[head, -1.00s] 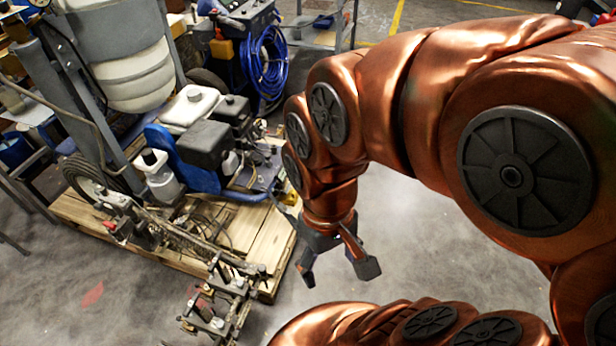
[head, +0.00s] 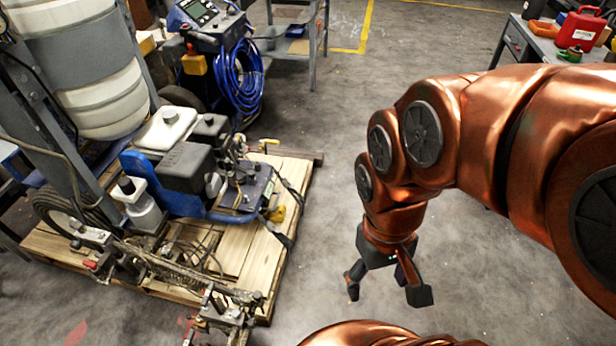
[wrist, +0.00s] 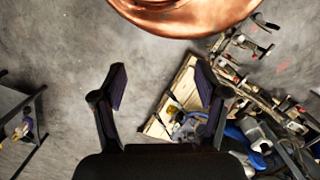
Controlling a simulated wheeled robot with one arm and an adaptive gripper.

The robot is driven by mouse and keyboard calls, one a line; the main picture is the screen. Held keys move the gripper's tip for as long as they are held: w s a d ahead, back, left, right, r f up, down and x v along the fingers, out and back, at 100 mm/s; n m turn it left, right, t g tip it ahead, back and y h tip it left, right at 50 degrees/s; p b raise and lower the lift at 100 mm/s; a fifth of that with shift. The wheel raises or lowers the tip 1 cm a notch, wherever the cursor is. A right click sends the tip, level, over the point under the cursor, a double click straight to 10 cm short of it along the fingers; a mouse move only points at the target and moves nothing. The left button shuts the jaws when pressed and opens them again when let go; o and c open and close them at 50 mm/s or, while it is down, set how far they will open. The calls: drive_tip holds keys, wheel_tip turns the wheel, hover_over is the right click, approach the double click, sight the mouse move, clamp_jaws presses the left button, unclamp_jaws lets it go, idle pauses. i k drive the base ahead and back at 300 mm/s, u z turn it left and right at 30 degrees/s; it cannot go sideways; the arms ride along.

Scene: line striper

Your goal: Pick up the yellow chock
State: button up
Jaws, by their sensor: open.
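A small yellow piece (head: 277,213) shows at the right edge of the pallet, beside the blue machine frame and partly behind dark straps. A second small yellow piece (head: 268,142) is farther back on the pallet. I cannot tell for sure which is the yellow chock. A yellow spot also shows on the pallet in the wrist view (wrist: 172,109), between my fingers in the picture but well beyond them. My gripper (head: 387,290) is open and empty, pointing down over bare floor to the right of the pallet. Its two fingers also show spread in the wrist view (wrist: 160,80).
The line striper (head: 185,165) with its white tank, engine and blue hose stands on the wooden pallet (head: 262,255). Its front arm juts toward me. A grey workbench (head: 515,42) with a red can (head: 582,30) stands at the back right. The floor between is clear.

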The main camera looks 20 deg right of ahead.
sight(280, 213)
drive_tip(key=z, duration=0.55)
drive_tip(key=i, duration=1.3)
drive_tip(key=u, duration=2.45)
drive_tip(key=k, duration=0.6)
drive_tip(key=z, duration=0.05)
